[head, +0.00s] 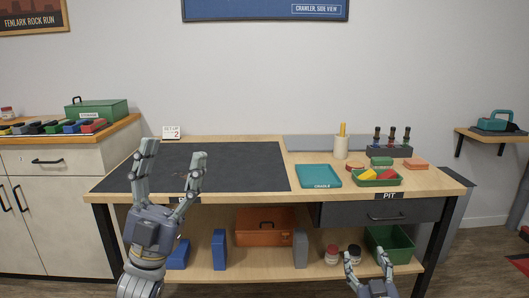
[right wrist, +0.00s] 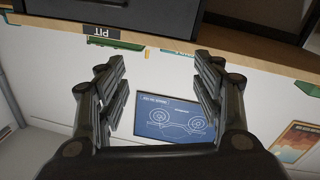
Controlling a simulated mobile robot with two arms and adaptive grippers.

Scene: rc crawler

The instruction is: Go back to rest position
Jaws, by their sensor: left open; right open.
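My left gripper (head: 174,165) is raised in front of the workbench, its two fingers pointing up and spread apart, with nothing between them. My right gripper (head: 368,268) is low at the front right of the bench, in front of the lower shelf. In the right wrist view, my right gripper (right wrist: 160,92) shows both fingers wide apart and empty. The workbench (head: 440,186) stands ahead, with a dark mat (head: 235,165) on its left part. The left gripper covers part of the mat in the head view.
The bench top holds a teal tray (head: 318,176), a green bin (head: 376,178) with coloured pieces, a cream cup (head: 341,148) and a tool rack (head: 392,150). Below are an orange toolbox (head: 265,226), a green crate (head: 390,244) and a drawer (head: 382,214). A cabinet (head: 55,180) stands left.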

